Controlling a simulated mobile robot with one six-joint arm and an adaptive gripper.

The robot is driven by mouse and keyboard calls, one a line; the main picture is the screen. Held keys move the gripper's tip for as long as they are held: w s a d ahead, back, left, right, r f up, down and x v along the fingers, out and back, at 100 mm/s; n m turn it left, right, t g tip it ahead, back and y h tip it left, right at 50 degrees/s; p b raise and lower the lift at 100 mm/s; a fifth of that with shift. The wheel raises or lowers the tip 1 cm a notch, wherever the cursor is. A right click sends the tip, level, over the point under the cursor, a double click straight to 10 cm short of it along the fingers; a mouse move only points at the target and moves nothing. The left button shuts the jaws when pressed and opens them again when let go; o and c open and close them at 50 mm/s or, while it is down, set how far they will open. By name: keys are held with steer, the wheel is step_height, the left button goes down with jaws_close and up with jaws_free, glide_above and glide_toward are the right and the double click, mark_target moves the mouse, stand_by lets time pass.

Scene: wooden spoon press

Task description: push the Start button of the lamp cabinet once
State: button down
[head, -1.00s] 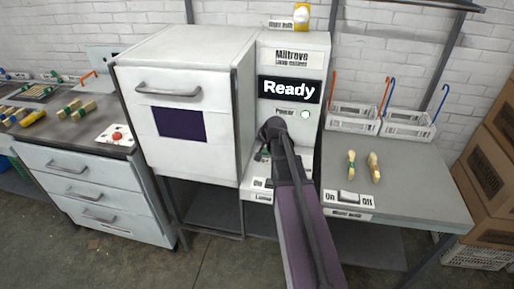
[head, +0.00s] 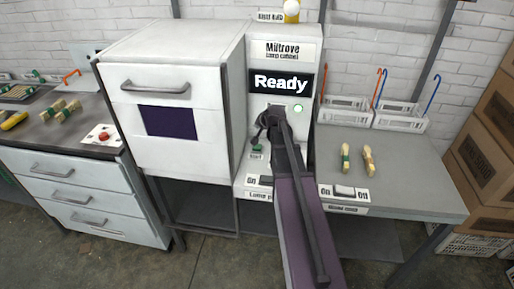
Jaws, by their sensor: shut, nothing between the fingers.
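The lamp cabinet (head: 165,95) is a white box with a handled door and a dark window. Its control column at the right shows a "Ready" display (head: 281,82) and a lit power lamp (head: 298,108). A small green button (head: 257,148) sits low on the column above a small label too blurred to read, probably the Start button. My gripper (head: 259,138) is shut and empty, just above the green button in the picture. I cannot tell whether it touches the button. My dark arm hides part of the column.
A lamp on/off rocker switch (head: 266,181) is below the green button. Another rocker switch (head: 345,191) is on the right bench (head: 410,185), which holds two wooden-handled pieces and white baskets (head: 400,116). A red button (head: 103,136) is on the left bench.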

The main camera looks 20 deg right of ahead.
mark_target(257, 147)
steer(key=shift+f+b, duration=4)
steer(key=shift+f, duration=0.2)
steer(key=shift+f+b, duration=0.95)
steer(key=shift+r, duration=0.15)
steer(key=shift+r+p, duration=0.85)
steer(key=shift+p, duration=0.1)
steer(key=shift+w, duration=0.1)
step_height(257, 147, up, 5)
steer(key=p, duration=0.5)
stand_by(0.7)
